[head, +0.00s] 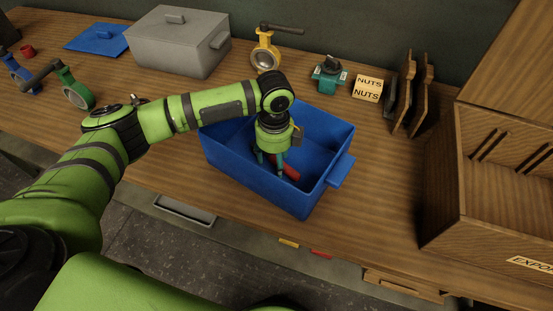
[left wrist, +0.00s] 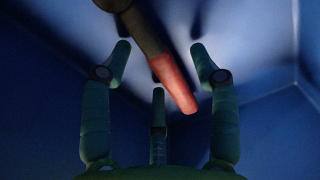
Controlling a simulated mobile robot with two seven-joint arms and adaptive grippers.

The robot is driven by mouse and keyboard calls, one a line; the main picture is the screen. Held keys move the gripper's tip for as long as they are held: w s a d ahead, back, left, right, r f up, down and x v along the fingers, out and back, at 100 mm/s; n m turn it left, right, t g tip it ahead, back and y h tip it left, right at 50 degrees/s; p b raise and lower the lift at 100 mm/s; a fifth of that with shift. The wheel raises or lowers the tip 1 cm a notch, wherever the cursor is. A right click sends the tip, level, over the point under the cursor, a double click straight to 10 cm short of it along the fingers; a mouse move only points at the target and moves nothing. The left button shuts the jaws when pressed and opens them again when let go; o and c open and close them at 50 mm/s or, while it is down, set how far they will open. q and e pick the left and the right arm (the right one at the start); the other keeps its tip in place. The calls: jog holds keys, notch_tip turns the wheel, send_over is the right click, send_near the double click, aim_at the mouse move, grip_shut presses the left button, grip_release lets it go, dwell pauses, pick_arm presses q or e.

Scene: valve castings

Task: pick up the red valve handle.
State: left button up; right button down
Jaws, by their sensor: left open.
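The red valve handle (head: 289,169) lies inside the open blue bin (head: 325,186); its far part is hidden behind my gripper in the head view. In the left wrist view the handle shows a red end (left wrist: 175,85) and a dark shaft (left wrist: 143,27), with the red end between the fingers. My left gripper (head: 275,172) points down into the bin, its green fingers open around the handle. The fingers (left wrist: 160,75) stand apart, and I see none clearly touching the handle. My right gripper is not in view.
A grey lidded box (head: 175,45), a yellow valve (head: 266,55) and a teal valve part (head: 329,77) stand behind the bin. Wooden racks (head: 415,95) and a wooden cabinet (head: 490,165) are at the right. A green valve (head: 75,88) is at the left. The bin walls surround my gripper closely.

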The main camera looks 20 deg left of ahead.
pick_arm(q)
jog(key=shift+r, duration=0.1)
grip_shut()
